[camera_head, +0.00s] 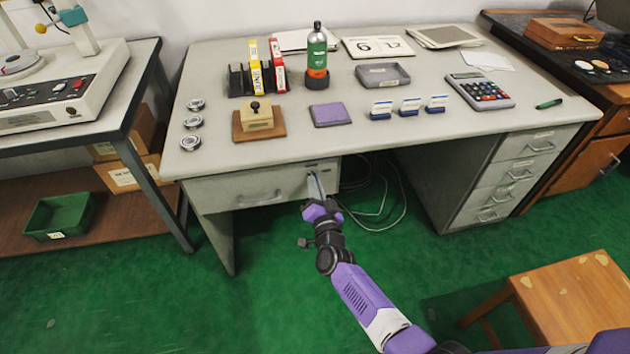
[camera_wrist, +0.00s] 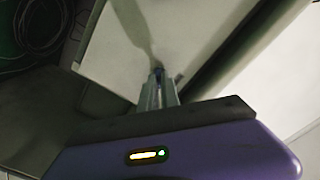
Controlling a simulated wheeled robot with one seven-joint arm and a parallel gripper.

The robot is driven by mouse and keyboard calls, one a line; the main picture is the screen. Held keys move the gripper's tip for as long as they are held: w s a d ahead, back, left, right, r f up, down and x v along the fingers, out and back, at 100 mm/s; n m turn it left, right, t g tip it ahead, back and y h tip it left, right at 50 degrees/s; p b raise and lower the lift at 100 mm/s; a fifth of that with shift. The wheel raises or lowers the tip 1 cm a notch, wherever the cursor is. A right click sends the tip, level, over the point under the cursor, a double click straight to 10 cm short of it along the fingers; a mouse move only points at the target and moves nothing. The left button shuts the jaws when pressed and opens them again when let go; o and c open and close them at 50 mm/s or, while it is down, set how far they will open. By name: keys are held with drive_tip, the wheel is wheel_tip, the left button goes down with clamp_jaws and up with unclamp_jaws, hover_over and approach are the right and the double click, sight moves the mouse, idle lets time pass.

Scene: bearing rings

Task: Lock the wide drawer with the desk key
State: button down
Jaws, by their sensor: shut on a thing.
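The wide drawer (camera_head: 255,190) is the grey front under the left part of the desk, with a handle in its middle. It looks shut. My gripper (camera_head: 315,184) is at the right end of this drawer front, fingers pointing at it. In the wrist view my gripper (camera_wrist: 157,88) is shut, with a small dark bit at its fingertips (camera_wrist: 157,71), which I take to be the desk key. The fingers hide most of it. The fingertips are close to the pale drawer panel (camera_wrist: 112,55); whether the key is in the lock I cannot tell.
The grey desk (camera_head: 350,140) carries a stamp, a bottle, a calculator (camera_head: 481,91) and other office things. Loose cables (camera_head: 385,200) hang in the knee space right of my gripper. A narrow drawer stack (camera_head: 515,175) stands further right. A wooden stool (camera_head: 570,300) is at front right.

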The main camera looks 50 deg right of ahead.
drive_tip(key=shift+n+p, duration=1.75)
drive_tip(key=shift+n, duration=2.45)
drive_tip(key=c, duration=1.6)
unclamp_jaws()
drive_tip(key=shift+p+v, duration=1.25)
drive_tip(key=shift+v, duration=2.65)
